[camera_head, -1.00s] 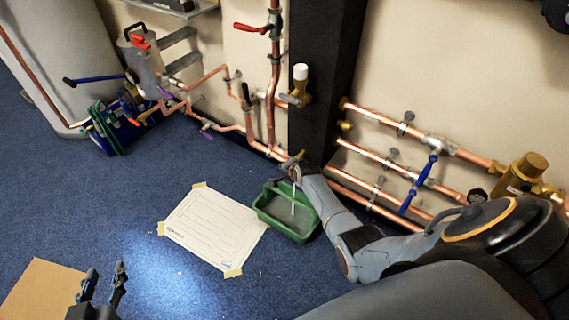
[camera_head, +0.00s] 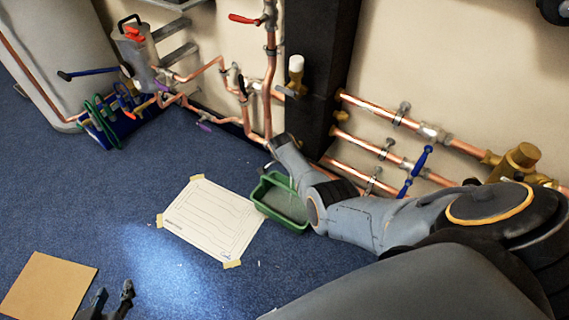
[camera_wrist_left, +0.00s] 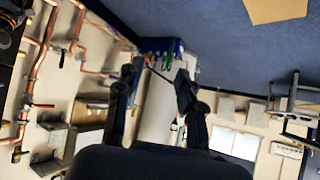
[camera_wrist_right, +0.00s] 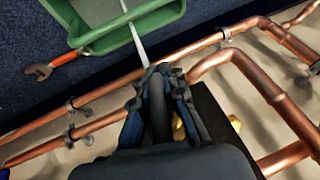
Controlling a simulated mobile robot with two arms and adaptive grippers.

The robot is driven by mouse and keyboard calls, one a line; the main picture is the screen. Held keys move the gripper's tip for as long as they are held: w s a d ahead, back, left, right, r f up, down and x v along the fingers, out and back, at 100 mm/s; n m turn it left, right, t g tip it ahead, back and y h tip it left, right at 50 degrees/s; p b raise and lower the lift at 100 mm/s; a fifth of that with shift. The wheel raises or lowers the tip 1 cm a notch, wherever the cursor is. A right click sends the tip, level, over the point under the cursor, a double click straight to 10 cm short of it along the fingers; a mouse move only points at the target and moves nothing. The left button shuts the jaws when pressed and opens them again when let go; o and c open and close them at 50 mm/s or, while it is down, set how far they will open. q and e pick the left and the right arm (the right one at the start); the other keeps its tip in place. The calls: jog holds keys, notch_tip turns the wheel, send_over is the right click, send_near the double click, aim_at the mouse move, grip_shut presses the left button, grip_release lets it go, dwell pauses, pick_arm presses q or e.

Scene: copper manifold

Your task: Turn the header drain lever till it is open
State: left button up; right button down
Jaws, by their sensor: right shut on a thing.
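My right gripper (camera_wrist_right: 160,76) is shut at the copper pipes, beside the dark column, in the right wrist view. Its fingers hide most of what they hold, which appears to be the header drain lever; I cannot tell its angle. A thin pale stream or rod (camera_wrist_right: 137,42) runs from near the fingertips to the green tray (camera_wrist_right: 150,25). The tray also shows on the floor in the head view (camera_head: 273,212), where my right forearm covers the gripper. My left gripper (camera_head: 112,301) is empty low in the head view; its fingers stand apart in the left wrist view (camera_wrist_left: 157,86).
A taped paper sheet (camera_head: 210,220) and a brown board (camera_head: 48,286) lie on the blue floor. An orange-handled wrench (camera_wrist_right: 53,67) lies near the tray. Copper pipes (camera_head: 375,108) with blue levers (camera_head: 415,172) run along the wall. A blue tool box (camera_head: 112,125) stands at left.

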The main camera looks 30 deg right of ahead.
pick_arm(q)
jog(key=w+d+r+t+h+b, duration=0.1)
jog(key=w+r+t, duration=0.1)
jog(key=r+t, duration=0.2)
jog(key=w+d+r+t+h+b, duration=0.1)
jog(key=w+d+r+t, duration=0.1)
jog(key=r, duration=0.6)
jog(key=shift+w+d+r+t+h+b, duration=0.15)
jog(key=shift+w+t+h+b, duration=0.25)
jog(key=shift+w+t, duration=0.6)
pick_arm(e)
jog(key=shift+s+d+n+g+h, duration=0.2)
jog(key=shift+g+h, duration=0.1)
jog(key=shift+g, duration=0.3)
jog(key=shift+s+d+n+g+h, duration=0.15)
jog(key=shift+g+h, duration=0.15)
jog(key=shift+g, duration=0.3)
pick_arm(q)
jog(key=shift+s, duration=0.15)
pick_arm(e)
jog(key=shift+a, duration=0.1)
jog(key=c, duration=1.4)
grip_release()
jog(key=shift+a, duration=0.1)
jog(key=v, duration=1.2)
